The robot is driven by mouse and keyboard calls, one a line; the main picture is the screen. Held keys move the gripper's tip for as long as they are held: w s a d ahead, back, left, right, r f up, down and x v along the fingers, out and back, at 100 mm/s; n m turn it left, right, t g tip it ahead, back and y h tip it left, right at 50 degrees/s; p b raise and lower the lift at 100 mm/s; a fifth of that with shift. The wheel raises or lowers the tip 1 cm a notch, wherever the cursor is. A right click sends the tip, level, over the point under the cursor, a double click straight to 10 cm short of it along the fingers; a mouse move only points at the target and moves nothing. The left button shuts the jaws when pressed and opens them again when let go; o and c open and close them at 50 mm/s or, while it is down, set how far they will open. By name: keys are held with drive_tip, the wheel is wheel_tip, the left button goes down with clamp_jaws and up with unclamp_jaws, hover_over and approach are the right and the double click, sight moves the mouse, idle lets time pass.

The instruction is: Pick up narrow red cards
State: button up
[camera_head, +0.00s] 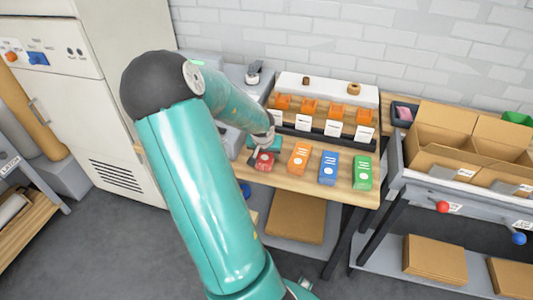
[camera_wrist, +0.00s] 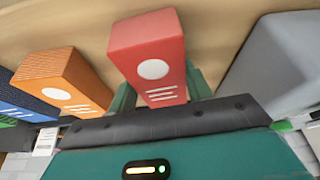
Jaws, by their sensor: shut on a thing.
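The narrow red cards (camera_head: 264,161) are a slim red block with a white dot and lines, at the left end of a row of coloured card packs on the wooden table. In the wrist view the red pack (camera_wrist: 150,52) stands between my fingers, its face to the camera. My gripper (camera_head: 262,150) is shut on the red pack; it also shows in the wrist view (camera_wrist: 160,90). The arm partly covers the pack in the head view. I cannot tell whether the pack touches the table.
Orange (camera_head: 299,158), blue (camera_head: 328,168) and green (camera_head: 363,172) packs stand to the right of the red one. Behind them is a dark rack with orange blocks and white labels (camera_head: 333,129). A grey machine (camera_head: 234,140) is close on the left. Open cardboard boxes (camera_head: 440,135) stand at right.

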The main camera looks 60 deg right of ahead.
drive_tip(key=shift+w+r, duration=0.1)
drive_tip(key=shift+r, duration=0.4)
drive_tip(key=v, duration=0.2)
drive_tip(key=w+v, duration=0.1)
drive_tip(key=v, duration=0.2)
drive_tip(key=a+v, duration=0.1)
drive_tip(key=v, duration=0.2)
drive_tip(key=shift+w+a+f, duration=0.15)
drive_tip(key=a+r, duration=0.4)
drive_tip(key=a, duration=0.5)
drive_tip(key=shift+w+a+r, duration=0.25)
drive_tip(key=shift+w+r, duration=0.15)
drive_tip(key=shift+w, duration=0.05)
